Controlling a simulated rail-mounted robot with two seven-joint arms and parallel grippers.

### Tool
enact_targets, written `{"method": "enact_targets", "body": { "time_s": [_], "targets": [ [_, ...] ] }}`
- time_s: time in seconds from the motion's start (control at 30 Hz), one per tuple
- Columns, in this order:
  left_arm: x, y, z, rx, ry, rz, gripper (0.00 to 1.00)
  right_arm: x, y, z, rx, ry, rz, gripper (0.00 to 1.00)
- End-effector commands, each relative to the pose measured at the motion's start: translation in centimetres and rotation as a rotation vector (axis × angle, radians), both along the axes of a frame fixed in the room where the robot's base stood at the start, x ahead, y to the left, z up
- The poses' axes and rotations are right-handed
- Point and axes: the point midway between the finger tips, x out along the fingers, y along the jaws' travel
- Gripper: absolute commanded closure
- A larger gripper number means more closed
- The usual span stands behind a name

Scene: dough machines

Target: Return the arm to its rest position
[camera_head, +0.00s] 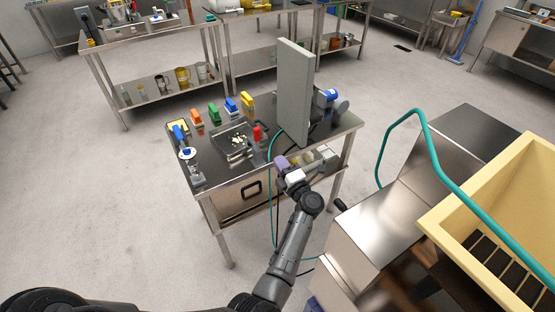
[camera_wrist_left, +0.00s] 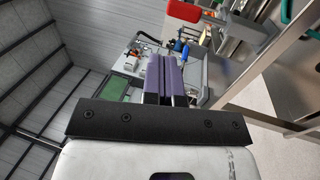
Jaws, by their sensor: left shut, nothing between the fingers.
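My left gripper (camera_head: 281,162) has purple fingertips and hangs at the front right edge of the steel work table (camera_head: 213,178), in front of the tall grey panel (camera_head: 294,90). My left arm reaches up to it from the bottom of the head view. In the left wrist view the purple fingers (camera_wrist_left: 164,72) are side by side, closed and empty. Whether the gripper touches the table edge cannot be told. My right gripper is not in view.
The table carries a dark tray (camera_head: 238,142), a red-handled tool (camera_head: 257,135), a blue-handled tool (camera_head: 179,132) and several coloured objects. A steel machine with a green tube (camera_head: 440,160) and a cream bin (camera_head: 535,160) stands at right. Floor at left is clear.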

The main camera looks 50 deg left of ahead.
Motion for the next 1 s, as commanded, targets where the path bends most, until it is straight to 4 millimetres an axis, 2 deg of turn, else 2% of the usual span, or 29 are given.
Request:
{"method": "enact_targets", "body": {
  "time_s": [0.67,0.77,0.87,1.0],
  "targets": [
    [-0.1,-0.4,0.0,0.017,0.01,-0.021,1.0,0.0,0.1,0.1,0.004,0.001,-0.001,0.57],
    [-0.1,-0.5,0.4,0.08,0.049,-0.097,1.0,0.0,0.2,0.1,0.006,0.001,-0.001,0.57],
    [0.0,-1.2,0.8,0.194,0.134,-0.245,1.0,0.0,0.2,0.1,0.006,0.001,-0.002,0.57],
    [-0.3,-4.4,0.7,0.39,0.335,-0.516,1.0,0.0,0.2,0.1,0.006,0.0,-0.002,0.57]
  ]
}}
